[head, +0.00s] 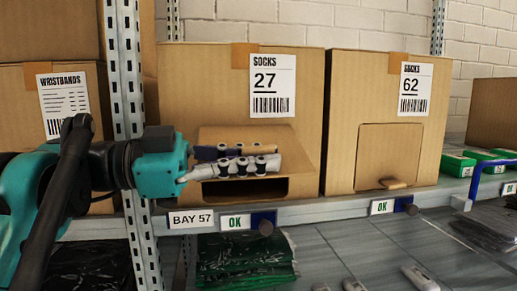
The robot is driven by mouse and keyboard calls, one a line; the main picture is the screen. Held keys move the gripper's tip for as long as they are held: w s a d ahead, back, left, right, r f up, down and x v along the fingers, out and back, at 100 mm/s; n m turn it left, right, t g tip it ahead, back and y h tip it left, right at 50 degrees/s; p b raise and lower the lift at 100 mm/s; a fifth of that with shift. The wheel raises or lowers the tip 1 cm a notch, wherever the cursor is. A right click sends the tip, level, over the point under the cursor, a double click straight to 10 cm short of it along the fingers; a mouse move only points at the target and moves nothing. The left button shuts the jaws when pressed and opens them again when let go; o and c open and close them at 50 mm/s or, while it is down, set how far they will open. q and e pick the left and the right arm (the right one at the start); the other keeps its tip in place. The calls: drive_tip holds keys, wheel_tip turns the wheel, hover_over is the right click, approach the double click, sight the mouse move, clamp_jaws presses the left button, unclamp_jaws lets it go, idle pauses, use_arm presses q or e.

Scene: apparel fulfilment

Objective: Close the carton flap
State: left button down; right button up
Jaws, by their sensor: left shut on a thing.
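The SOCKS 27 carton (178,95) stands on the shelf with a cut-out flap (293,150) in its front. The flap is tilted outward from its top edge, and a dark opening (245,187) shows below it. My left gripper (262,165) reaches in from the left and lies across the front of the flap, shut on it near its lower edge. The fingers hide part of the flap, so the exact grip is hard to see. My right gripper is not in view.
The SOCKS 62 carton (342,110) stands to the right, its flap flush with the front. A shelf upright (127,70) and the WRISTBANDS carton (88,85) are on the left. The shelf rail (335,209) runs below; green bagged packs (240,262) lie underneath.

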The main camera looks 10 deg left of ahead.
use_arm(q)
drive_tip(key=shift+w+f, duration=0.1)
drive_tip(key=shift+f, duration=0.55)
drive_tip(key=c, duration=1.6)
unclamp_jaws()
drive_tip(key=shift+c, duration=0.2)
drive_tip(key=shift+a, duration=0.1)
drive_tip(key=v, duration=1.2)
drive_tip(key=shift+r, duration=0.1)
